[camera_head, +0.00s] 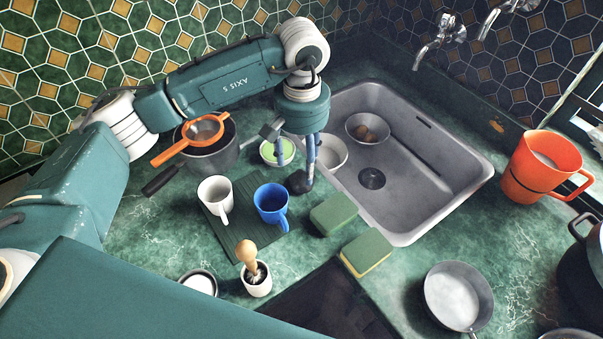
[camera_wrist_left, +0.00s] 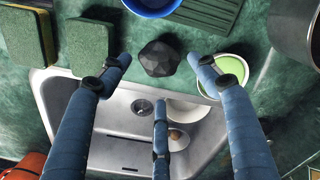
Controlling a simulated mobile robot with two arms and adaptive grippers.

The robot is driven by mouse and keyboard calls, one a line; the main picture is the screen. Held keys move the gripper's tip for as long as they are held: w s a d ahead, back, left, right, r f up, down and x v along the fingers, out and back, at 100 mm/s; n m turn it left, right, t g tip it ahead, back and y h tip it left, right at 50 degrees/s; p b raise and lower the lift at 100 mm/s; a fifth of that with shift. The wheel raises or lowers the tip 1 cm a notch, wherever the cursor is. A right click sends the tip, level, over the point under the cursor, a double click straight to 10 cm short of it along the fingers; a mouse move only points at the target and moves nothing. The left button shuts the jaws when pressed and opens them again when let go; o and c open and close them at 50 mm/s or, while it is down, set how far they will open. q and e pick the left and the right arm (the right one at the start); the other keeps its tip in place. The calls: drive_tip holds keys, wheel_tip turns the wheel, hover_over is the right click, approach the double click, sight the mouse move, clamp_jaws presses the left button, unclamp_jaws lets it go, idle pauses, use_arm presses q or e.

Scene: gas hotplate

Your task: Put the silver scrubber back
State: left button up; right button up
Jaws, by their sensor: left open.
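The scrubber appears as a dark grey faceted lump (camera_wrist_left: 160,58) in the left wrist view, with no bright silver showing. In the head view the dark lump (camera_head: 298,183) rests on the green counter between the blue mug and the sink's near edge. My left gripper (camera_head: 298,164) points down just above it. In the left wrist view the gripper's (camera_wrist_left: 160,76) fingers are spread, two on either side of the lump and the third on the sink side. It is open and empty; I cannot tell whether a fingertip touches the lump. My right gripper is not in view.
A green round dish (camera_head: 277,152) and a white bowl (camera_head: 331,152) flank the gripper. The blue mug (camera_head: 270,204) and white mug (camera_head: 214,197) stand close by. Two sponges (camera_head: 334,213) (camera_head: 367,251) lie at the near sink edge. The sink (camera_head: 420,185) holds a metal bowl (camera_head: 367,127).

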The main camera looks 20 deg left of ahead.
sight(302, 177)
use_arm(q)
wheel_tip(302, 177, up, 7)
drive_tip(key=b, duration=0.1)
drive_tip(key=shift+f, duration=0.2)
idle(0.4)
